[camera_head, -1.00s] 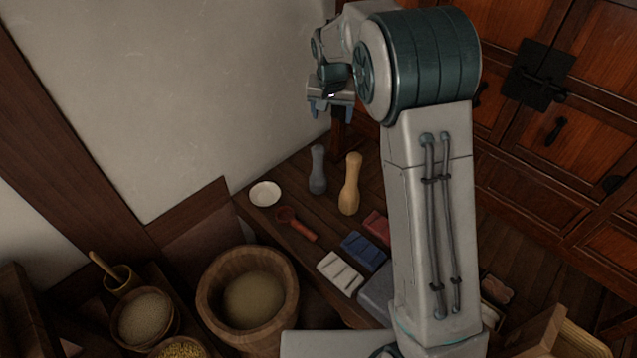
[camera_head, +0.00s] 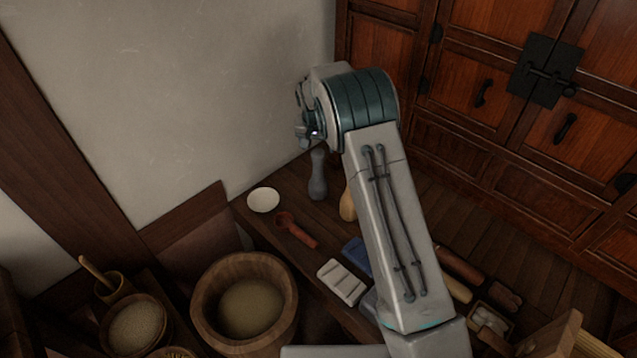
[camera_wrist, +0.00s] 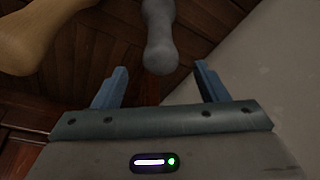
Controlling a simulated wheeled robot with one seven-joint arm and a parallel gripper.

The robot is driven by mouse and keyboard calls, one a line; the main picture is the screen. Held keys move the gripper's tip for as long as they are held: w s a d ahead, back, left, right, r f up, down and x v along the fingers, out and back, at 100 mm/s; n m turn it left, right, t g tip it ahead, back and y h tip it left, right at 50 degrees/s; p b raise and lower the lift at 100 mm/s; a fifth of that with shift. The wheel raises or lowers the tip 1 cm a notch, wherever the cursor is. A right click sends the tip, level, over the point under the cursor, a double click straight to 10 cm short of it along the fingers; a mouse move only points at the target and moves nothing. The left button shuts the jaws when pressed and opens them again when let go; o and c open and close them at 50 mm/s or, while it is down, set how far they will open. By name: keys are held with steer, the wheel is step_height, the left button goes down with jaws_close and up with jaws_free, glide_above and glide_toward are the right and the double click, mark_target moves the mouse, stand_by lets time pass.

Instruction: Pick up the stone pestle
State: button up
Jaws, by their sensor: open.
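The grey stone pestle (camera_head: 318,175) stands upright on the dark wooden bench (camera_head: 262,228), close to the wall. In the wrist view the pestle (camera_wrist: 159,38) is at top centre, its near rounded end lined up with the gap between my fingers. My gripper (camera_wrist: 160,72) is open and empty, with one blue finger on each side of that gap; I see no contact. In the head view my wrist is just above the pestle's top, and the fingers are hard to make out there.
A pale wooden pestle (camera_head: 347,205) stands right of the stone one, partly behind my arm; it also shows in the wrist view (camera_wrist: 38,32). A white dish (camera_head: 263,200) and a red ladle (camera_head: 297,230) lie left and in front. The wall (camera_head: 200,90) is close behind.

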mark_target(318, 151)
steer(key=b+x, duration=0.1)
steer(key=x, duration=0.4)
steer(key=shift+w+f, duration=0.1)
steer(key=shift+w, duration=0.05)
steer(key=c, duration=1.2)
steer(key=shift+a, duration=0.1)
steer(key=shift+c, duration=0.4)
